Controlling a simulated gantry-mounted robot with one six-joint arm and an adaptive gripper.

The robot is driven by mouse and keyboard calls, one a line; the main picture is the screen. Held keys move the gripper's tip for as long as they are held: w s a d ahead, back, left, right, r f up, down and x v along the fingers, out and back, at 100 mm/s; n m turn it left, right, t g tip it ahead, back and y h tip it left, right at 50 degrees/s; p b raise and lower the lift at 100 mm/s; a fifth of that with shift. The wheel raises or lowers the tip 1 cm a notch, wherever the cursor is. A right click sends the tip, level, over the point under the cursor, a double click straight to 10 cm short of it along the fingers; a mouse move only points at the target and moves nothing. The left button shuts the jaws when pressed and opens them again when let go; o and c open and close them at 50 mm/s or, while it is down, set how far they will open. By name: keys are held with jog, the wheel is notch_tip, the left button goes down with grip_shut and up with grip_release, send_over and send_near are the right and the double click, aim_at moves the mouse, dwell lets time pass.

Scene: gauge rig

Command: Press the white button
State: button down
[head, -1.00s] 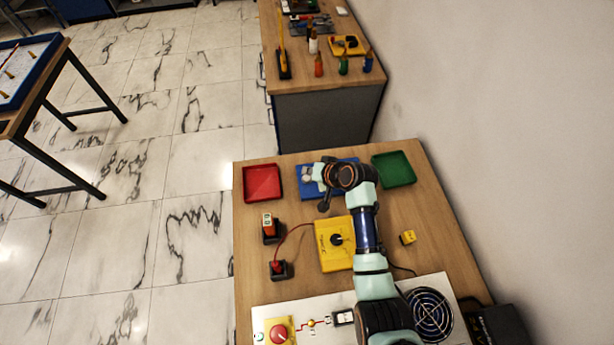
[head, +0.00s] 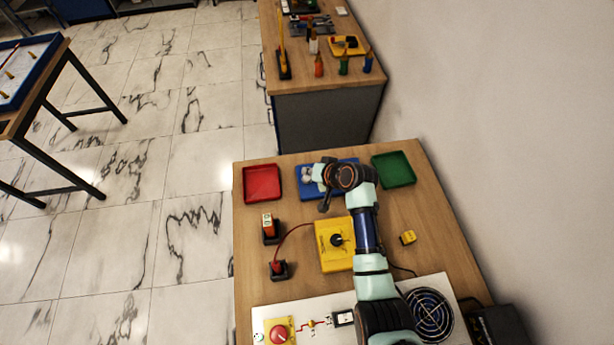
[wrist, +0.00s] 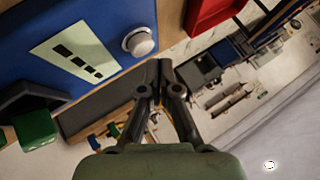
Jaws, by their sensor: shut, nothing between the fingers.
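The white button (wrist: 139,42) is a round, pale knob near one edge of a blue panel (wrist: 95,15) in the wrist view. A pale label with dark marks lies beside it on the panel. In the head view the blue panel (head: 304,191) sits at the back of the workbench, partly hidden by my arm. My gripper (wrist: 158,64) is shut and empty. In the wrist view its fingertips appear just below the button, with a visible gap between them in the picture; the depth between them is unclear.
A red tray (head: 262,184) and a green tray (head: 393,169) flank the panel. A yellow box (head: 329,259) with a black knob, a red-wired socket (head: 279,270) and a small yellow block (head: 408,238) stand nearer. A white board with a red button (head: 279,334) lies in front.

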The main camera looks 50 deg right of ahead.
aim_at(309, 178)
jog(key=shift+f, duration=0.35)
jog(key=shift+f+b, duration=0.45)
jog(key=shift+f, duration=0.1)
dwell(0.5)
jog(key=shift+r, duration=0.15)
jog(key=shift+r+p, duration=0.85)
jog(key=shift+p, duration=0.15)
notch_tip(309, 178, up, 5)
jog(key=p, duration=0.5)
jog(key=shift+r, duration=0.1)
dwell(0.4)
